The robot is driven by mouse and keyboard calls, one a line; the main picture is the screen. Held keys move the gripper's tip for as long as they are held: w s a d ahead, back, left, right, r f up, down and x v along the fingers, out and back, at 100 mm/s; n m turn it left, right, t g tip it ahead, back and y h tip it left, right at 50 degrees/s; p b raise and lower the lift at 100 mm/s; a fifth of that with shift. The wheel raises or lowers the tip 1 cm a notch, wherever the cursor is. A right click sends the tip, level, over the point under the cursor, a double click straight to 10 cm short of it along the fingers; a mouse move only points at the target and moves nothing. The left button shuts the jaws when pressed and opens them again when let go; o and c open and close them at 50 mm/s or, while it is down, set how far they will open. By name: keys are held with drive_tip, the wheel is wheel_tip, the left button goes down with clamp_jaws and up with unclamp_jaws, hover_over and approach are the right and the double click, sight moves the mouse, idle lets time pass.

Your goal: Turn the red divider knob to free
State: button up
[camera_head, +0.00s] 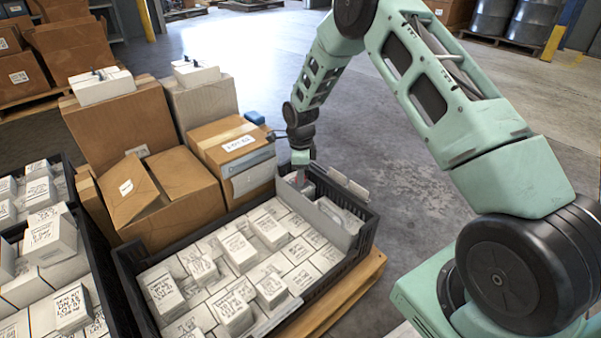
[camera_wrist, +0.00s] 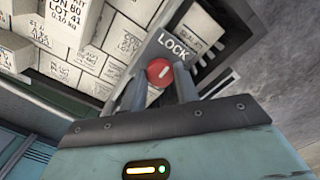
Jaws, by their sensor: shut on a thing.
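The red divider knob (camera_wrist: 159,71) shows in the wrist view as a round red disc with a short white mark, next to a grey plate lettered LOCK (camera_wrist: 173,46). My gripper (camera_wrist: 160,78) is shut on the knob, one finger on each side of it. In the head view my gripper (camera_head: 301,160) reaches down to the far end of the black crate (camera_head: 362,243), at the grey divider (camera_head: 322,218). The knob is hard to make out there, partly hidden by the gripper.
The crate holds several white lettered boxes (camera_head: 270,230) and stands on a wooden pallet (camera_head: 345,290). Brown cartons (camera_head: 160,190) stand close on the left, with a second crate of white boxes (camera_head: 95,260) beyond. Open concrete floor (camera_head: 400,195) lies to the right.

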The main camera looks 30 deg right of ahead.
drive_tip(key=n+p, duration=0.1)
drive_tip(key=p, duration=0.1)
drive_tip(key=n+p, duration=0.2)
drive_tip(key=shift+r, duration=0.3)
drive_tip(key=n+p, duration=0.4)
drive_tip(key=n, duration=0.1)
drive_tip(key=shift+f, duration=0.1)
drive_tip(key=n+p, duration=0.2)
drive_tip(key=n, duration=0.2)
drive_tip(key=shift+n+p, duration=0.3)
drive_tip(key=shift+p, duration=0.05)
drive_tip(key=n+p, duration=0.1)
drive_tip(key=n, duration=0.3)
drive_tip(key=shift+f+p, duration=0.1)
drive_tip(key=shift+p, duration=0.3)
drive_tip(key=n+p, duration=0.1)
drive_tip(key=n, duration=0.3)
drive_tip(key=n+p, duration=0.1)
drive_tip(key=n, duration=0.3)
drive_tip(key=shift+n, duration=0.3)
drive_tip(key=n, duration=0.3)
drive_tip(key=shift+n, duration=0.3)
drive_tip(key=shift+f+n+p, duration=0.1)
drive_tip(key=shift+n+p, duration=0.25)
drive_tip(key=shift+n, duration=1.45)
